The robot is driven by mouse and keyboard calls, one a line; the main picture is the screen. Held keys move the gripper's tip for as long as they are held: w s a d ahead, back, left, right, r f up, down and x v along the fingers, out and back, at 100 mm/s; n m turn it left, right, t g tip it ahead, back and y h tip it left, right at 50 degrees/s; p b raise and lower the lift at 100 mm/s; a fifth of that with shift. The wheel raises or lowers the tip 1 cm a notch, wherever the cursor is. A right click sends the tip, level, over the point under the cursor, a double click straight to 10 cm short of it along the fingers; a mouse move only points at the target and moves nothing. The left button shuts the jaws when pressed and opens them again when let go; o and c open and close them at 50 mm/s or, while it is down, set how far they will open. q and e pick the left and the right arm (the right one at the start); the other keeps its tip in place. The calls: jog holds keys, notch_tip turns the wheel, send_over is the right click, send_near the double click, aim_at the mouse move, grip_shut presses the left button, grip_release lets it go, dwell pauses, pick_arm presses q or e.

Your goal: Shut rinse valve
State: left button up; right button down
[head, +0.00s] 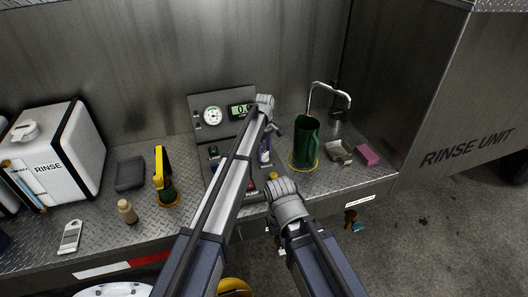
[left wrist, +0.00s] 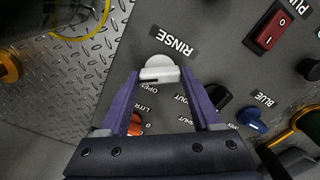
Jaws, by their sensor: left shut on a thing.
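The rinse valve is a white knob (left wrist: 160,70) on the grey panel, under the RINSE label (left wrist: 174,40) in the left wrist view. The word OPEN is beside the knob; its exact setting is hard to tell. My left gripper (left wrist: 159,76) has its two purple fingers closed on the sides of the knob. In the head view my left gripper (head: 265,155) is low over the right part of the control panel (head: 223,130), and my arm hides the knob.
A red switch (left wrist: 273,28), a blue knob (left wrist: 251,119) and an orange knob (left wrist: 134,124) are near the valve. A pink block (head: 367,155) and a yellow-and-green item (head: 164,178) are on the bench.

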aim_at(264, 153)
pick_arm(q)
jog(key=m, duration=0.6)
jog(key=shift+m, duration=0.3)
dwell(0.5)
jog(key=o, duration=1.4)
jog(key=shift+r, duration=0.1)
notch_tip(264, 153, up, 8)
jog(key=p, duration=0.8)
jog(key=shift+f, duration=0.2)
